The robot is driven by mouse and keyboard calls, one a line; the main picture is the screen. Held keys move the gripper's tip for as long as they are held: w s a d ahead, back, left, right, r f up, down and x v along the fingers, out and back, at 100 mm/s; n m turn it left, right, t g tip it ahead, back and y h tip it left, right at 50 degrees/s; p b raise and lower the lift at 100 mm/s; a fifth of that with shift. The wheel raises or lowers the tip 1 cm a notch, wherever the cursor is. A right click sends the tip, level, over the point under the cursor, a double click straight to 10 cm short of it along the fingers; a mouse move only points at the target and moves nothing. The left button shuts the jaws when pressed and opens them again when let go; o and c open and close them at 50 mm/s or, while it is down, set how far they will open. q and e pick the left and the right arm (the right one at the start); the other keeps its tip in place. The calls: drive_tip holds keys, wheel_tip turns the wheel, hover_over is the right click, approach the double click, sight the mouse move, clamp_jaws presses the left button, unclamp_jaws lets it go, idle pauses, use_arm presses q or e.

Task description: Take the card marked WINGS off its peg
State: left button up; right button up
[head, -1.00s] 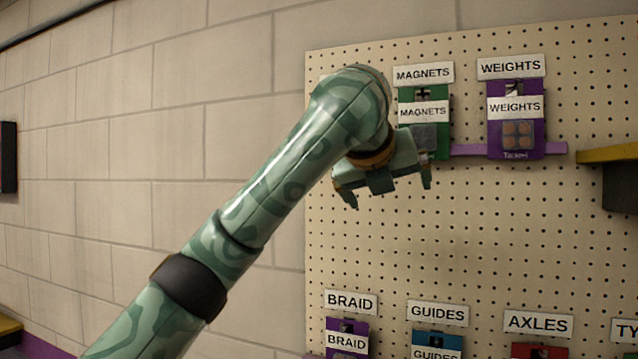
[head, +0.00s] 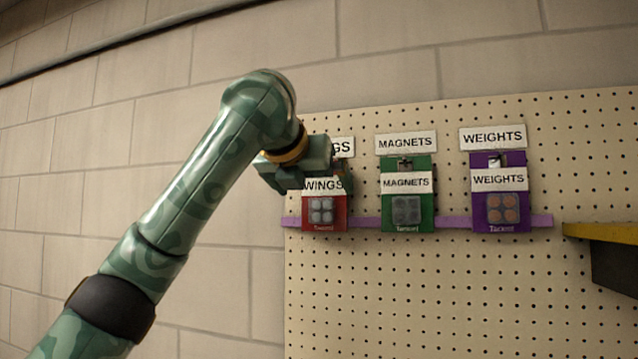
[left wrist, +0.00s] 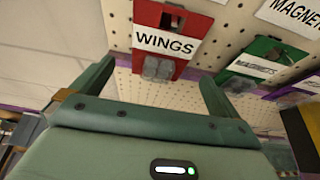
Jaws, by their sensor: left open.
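The red WINGS card (head: 323,212) hangs at the left end of the pegboard's upper row, under a white sign (head: 343,146) whose text is partly covered. My left gripper (head: 308,180) is in front of the card's upper part and hides its peg and some of its label in the head view. In the left wrist view, the WINGS card (left wrist: 170,20) shows ahead, between the two spread fingers of my left gripper (left wrist: 155,80). The gripper is open and empty. Whether a finger touches the card cannot be told. My right gripper is not in view.
The green MAGNETS card (head: 407,215) and purple WEIGHTS card (head: 500,213) hang to the right. A purple strip (head: 455,222) runs behind the cards. A yellow-edged shelf (head: 605,233) juts in at right. The pegboard (head: 430,300) below is clear.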

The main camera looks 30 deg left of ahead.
sight(322, 198)
use_arm(q)
drive_tip(key=p+x, duration=0.1)
drive_tip(key=x, duration=0.4)
drive_tip(key=shift+c, duration=0.3)
drive_tip(key=shift+s, duration=0.1)
drive_tip(key=c, duration=0.9)
drive_tip(key=shift+o, duration=1.3)
drive_tip(key=shift+c, duration=0.8)
drive_tip(key=shift+r, duration=0.1)
drive_tip(key=shift+r, duration=0.15)
drive_tip(key=shift+r, duration=0.25)
